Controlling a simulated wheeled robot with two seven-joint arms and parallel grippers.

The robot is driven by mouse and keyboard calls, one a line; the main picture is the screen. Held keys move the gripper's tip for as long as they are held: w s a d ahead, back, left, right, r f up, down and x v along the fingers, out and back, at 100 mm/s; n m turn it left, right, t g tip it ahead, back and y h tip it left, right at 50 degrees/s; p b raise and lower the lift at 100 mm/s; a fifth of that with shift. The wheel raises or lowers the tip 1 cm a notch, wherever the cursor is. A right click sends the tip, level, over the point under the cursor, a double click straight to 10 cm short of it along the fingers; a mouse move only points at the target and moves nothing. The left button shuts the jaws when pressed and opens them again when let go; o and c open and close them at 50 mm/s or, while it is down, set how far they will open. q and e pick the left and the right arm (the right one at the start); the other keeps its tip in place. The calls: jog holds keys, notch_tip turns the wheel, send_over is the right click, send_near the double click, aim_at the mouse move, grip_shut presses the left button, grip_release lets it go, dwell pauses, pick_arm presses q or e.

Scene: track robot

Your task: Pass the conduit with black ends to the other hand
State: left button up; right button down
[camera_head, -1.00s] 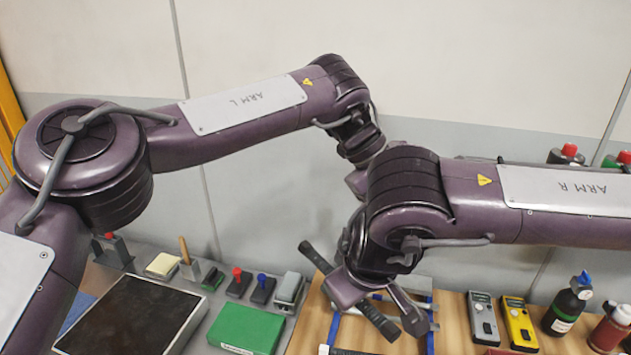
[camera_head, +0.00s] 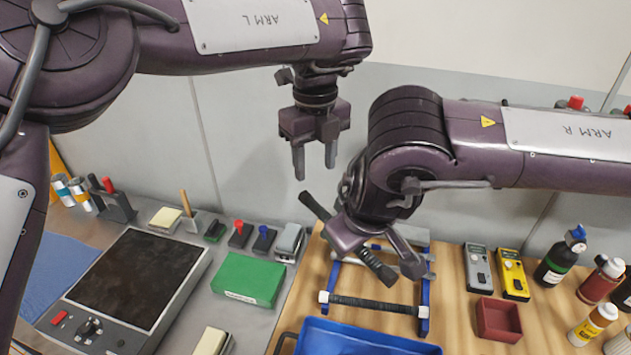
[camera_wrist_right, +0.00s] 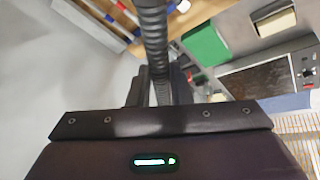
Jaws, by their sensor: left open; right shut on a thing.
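The conduit with black ends (camera_head: 377,266) is a dark ribbed rod held slanted above the blue rack in the head view. My right gripper (camera_head: 372,243) is shut on it, and the gripper body hides its middle. The conduit also shows in the right wrist view (camera_wrist_right: 153,35), running away from the jaws. My left gripper (camera_head: 315,172) points down, open and empty. In the picture it is just above the conduit's upper left end, apart from it.
A blue rack (camera_head: 424,300) carries another dark rod with white ends (camera_head: 375,304). A blue bin (camera_head: 345,340) stands in front. Two meters (camera_head: 513,275), a red tray (camera_head: 498,320) and bottles (camera_head: 560,258) are at right. A green box (camera_head: 248,279) and a hotplate (camera_head: 135,280) are at left.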

pick_arm(q)
notch_tip(320, 180, down, 6)
dwell(0.4)
jog(key=shift+f, duration=0.1)
jog(key=shift+d, duration=0.1)
jog(key=c, duration=0.9)
grip_shut()
pick_arm(e)
jog(key=c, duration=1.2)
grip_release()
